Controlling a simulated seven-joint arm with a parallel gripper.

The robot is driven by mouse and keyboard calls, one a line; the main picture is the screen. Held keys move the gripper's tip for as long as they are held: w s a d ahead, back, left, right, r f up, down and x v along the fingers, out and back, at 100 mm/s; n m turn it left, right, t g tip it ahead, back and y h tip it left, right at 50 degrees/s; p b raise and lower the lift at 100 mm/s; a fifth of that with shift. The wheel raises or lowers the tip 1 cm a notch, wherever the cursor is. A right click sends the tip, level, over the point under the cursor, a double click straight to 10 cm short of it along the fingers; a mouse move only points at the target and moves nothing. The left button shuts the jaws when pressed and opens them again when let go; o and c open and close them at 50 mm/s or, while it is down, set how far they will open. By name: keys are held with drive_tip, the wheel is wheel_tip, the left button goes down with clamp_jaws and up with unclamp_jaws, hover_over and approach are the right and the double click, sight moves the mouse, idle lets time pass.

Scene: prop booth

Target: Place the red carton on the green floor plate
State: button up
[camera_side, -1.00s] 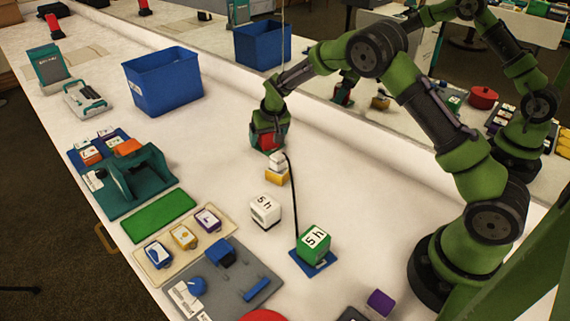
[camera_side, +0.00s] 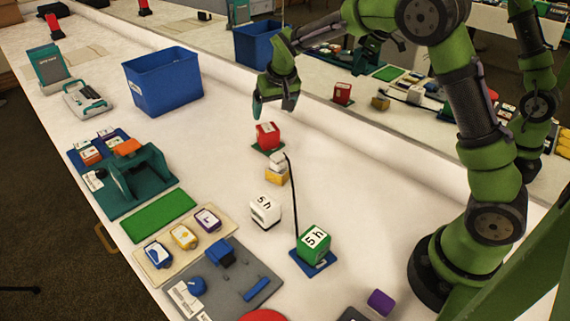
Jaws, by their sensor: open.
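The red carton (camera_side: 267,134) stands upright on a small green floor plate (camera_side: 276,151), left of the mirror-like back wall. Only the plate's edges show around the carton's foot. My gripper (camera_side: 272,110) is above the carton, apart from it, with its fingers spread and nothing between them. A larger flat green plate (camera_side: 158,215) lies bare at the left front of the table.
A white and yellow block stack (camera_side: 277,176) stands just in front of the red carton. A white cube (camera_side: 265,210) and a green cube on a blue plate (camera_side: 317,262) stand nearer. A blue bin (camera_side: 164,83) stands at the back left.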

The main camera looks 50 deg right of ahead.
drive_tip(key=s+a+r+t+y, duration=0.1)
drive_tip(key=s+a+r+y, duration=0.1)
drive_tip(key=s+r, duration=0.6)
drive_tip(key=s+a+r+t, duration=0.1)
drive_tip(key=s+a, duration=0.1)
drive_tip(key=s, duration=0.9)
drive_tip(key=s+a+r+t+y, duration=0.1)
drive_tip(key=s+a+r, duration=0.1)
drive_tip(key=s, duration=0.8)
drive_tip(key=shift+s+a+n+y, duration=0.3)
drive_tip(key=shift+s+a, duration=0.1)
drive_tip(key=shift+a, duration=0.1)
